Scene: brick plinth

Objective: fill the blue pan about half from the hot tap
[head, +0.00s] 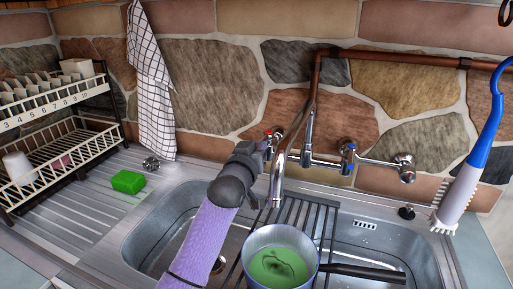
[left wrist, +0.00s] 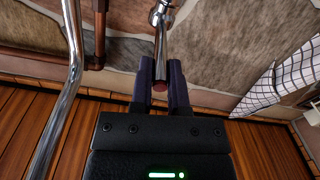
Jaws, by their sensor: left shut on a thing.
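The blue pan (head: 250,272) stands upright on a dark slatted rack over the sink, its dark handle (head: 365,273) pointing right. Its inside looks green with a dark swirl; I cannot tell the water level. The chrome spout (head: 277,188) hangs over the pan's back rim, and I make out no clear stream. My left gripper (head: 262,148) reaches the red-marked hot tap (head: 268,134). In the left wrist view, my left gripper (left wrist: 160,82) is shut on the tap's chrome lever (left wrist: 161,45), a dark red end showing between the fingers. My right gripper is out of view.
The blue-marked tap (head: 348,155) is right of the spout. A dish rack (head: 75,135) stands left, near a green sponge (head: 128,181) and a hanging checked cloth (head: 154,95). A blue-and-white brush (head: 465,185) stands at the right. The slatted rack (head: 322,215) spans the sink.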

